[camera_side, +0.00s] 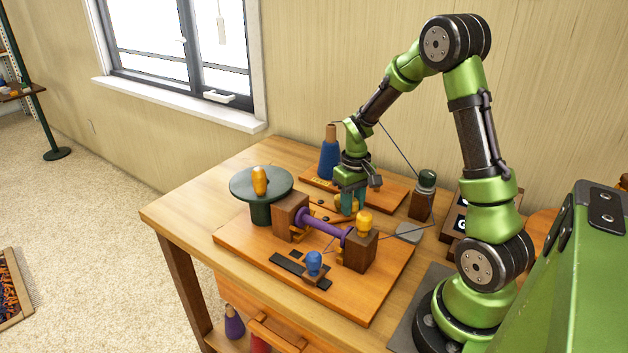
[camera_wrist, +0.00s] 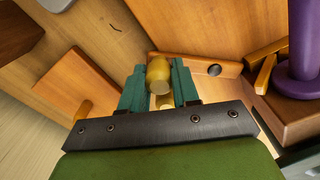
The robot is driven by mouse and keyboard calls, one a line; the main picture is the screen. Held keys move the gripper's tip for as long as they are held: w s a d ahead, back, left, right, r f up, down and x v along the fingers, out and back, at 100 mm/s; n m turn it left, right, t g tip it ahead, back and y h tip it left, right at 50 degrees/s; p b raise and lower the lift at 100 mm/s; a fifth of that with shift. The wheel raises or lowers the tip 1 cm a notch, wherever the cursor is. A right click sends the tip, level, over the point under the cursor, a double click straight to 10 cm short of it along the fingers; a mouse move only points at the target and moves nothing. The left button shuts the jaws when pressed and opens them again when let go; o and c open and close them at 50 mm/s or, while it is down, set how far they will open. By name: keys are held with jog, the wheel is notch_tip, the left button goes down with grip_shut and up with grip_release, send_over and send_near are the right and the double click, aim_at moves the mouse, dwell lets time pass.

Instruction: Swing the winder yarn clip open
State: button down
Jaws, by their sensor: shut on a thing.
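My gripper (camera_side: 350,204) reaches down behind the purple spool on the winder. In the wrist view its two teal fingers (camera_wrist: 159,88) are closed on a pale yellow knob (camera_wrist: 158,74). The knob stands at the end of a flat wooden bar (camera_wrist: 190,65) with a dark round pivot (camera_wrist: 213,70), which looks like the yarn clip. In the side view the fingers cover most of the knob. The winder's board (camera_side: 235,242) carries the purple spool (camera_side: 325,224) between two dark wooden blocks. I cannot tell how far the clip is swung.
A green disc (camera_side: 262,185) with a yellow knob stands left of the spool. A blue cone (camera_side: 329,158) stands behind my gripper. A blue knob (camera_side: 314,263) sits at the front, and a yellow knob (camera_side: 365,222) tops the right block. Dark threads run to the right.

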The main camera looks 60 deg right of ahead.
jog(key=m, duration=0.1)
jog(key=s+a+m, duration=0.1)
jog(key=m, duration=0.1)
jog(key=a+m, duration=0.1)
jog(key=m, duration=0.1)
jog(key=shift+s+a+r, duration=0.1)
jog(key=shift+s+a, duration=0.1)
jog(key=shift+s, duration=0.1)
jog(key=shift+s+a+m, duration=0.2)
jog(key=shift+a+m, duration=0.45)
jog(key=shift+m, duration=0.6)
jog(key=shift+s+a+m, duration=0.15)
jog(key=shift+a+m, duration=0.5)
jog(key=shift+m, duration=0.6)
jog(key=c, duration=1)
grip_release()
jog(key=shift+o, duration=0.9)
jog(key=shift+s+a, duration=0.1)
notch_tip(320, 180, up, 17)
